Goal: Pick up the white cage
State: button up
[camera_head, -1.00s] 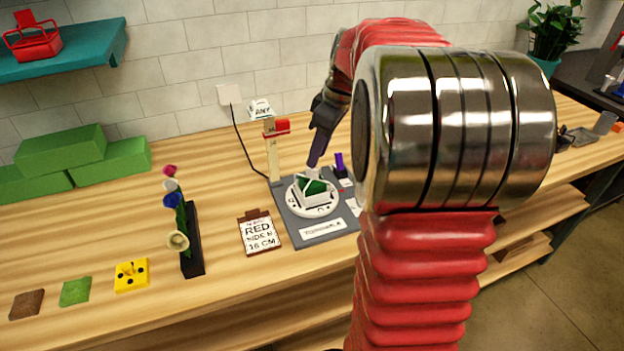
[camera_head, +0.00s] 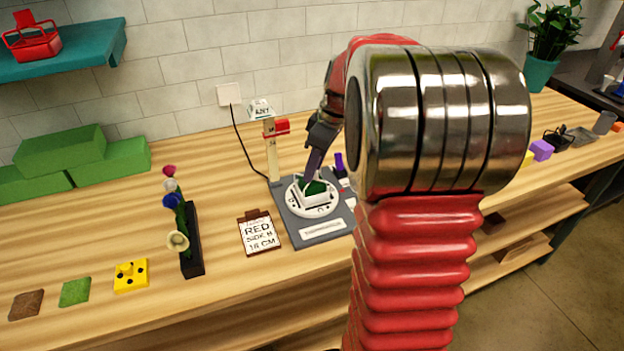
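The white cage (camera_head: 313,198), with a green block inside it, sits on the round white disc (camera_head: 300,211) of the grey station at the middle of the table. My gripper (camera_head: 311,177) points down from above and its purple fingers reach the top of the cage. The fingers overlap the cage's upper part in this view. I cannot tell whether they touch it or how far apart they are.
A post with a red block (camera_head: 281,126) stands close behind the disc. A black rack of flowers (camera_head: 192,250) and a sign card (camera_head: 259,233) are to the left. Green blocks (camera_head: 62,150) lie at the back left. A purple cube (camera_head: 541,149) is at the right.

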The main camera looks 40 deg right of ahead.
jog(key=shift+c, duration=0.2)
grip_shut()
dwell(0.3)
notch_tip(320, 180, up, 10)
dwell(0.6)
dwell(0.5)
jog(key=shift+f, duration=2.55)
